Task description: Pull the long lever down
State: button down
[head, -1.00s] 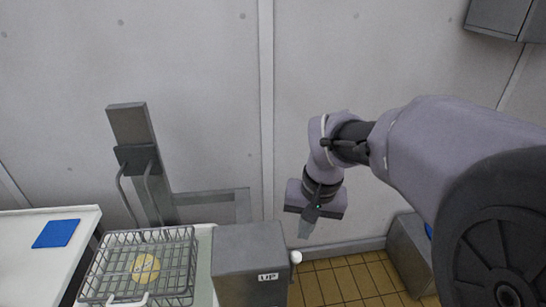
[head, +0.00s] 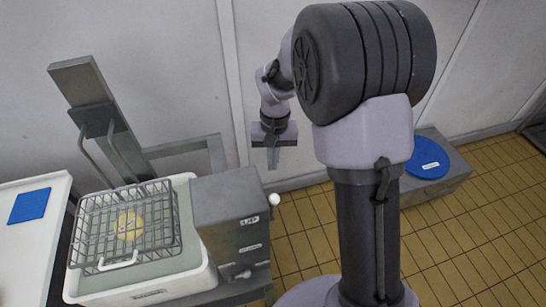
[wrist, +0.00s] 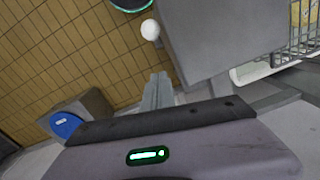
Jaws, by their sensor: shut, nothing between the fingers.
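The long lever shows as a white ball knob (head: 274,199) at the right side of a grey metal box (head: 228,208), near its top and beside the "UP" label. Its shaft is mostly hidden. The knob also shows in the wrist view (wrist: 150,30). My gripper (head: 272,165) is shut and empty, fingers pointing down. In the head view it appears just above the knob, apart from it; how far in depth I cannot tell. In the wrist view the closed fingers (wrist: 160,80) end a little short of the knob, with a gap between.
A wire basket (head: 90,262) with a yellowish round thing inside stands over a white vat (head: 205,275) left of the box. A slanted metal post stands behind it. A white table with a blue square is at far left. A blue disc (head: 428,158) rests on a grey block at right.

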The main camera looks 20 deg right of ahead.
jog(key=s+a+f+b, duration=0.1)
jog(key=s+f, duration=0.2)
jog(key=f, duration=0.2)
jog(key=shift+s, duration=0.4)
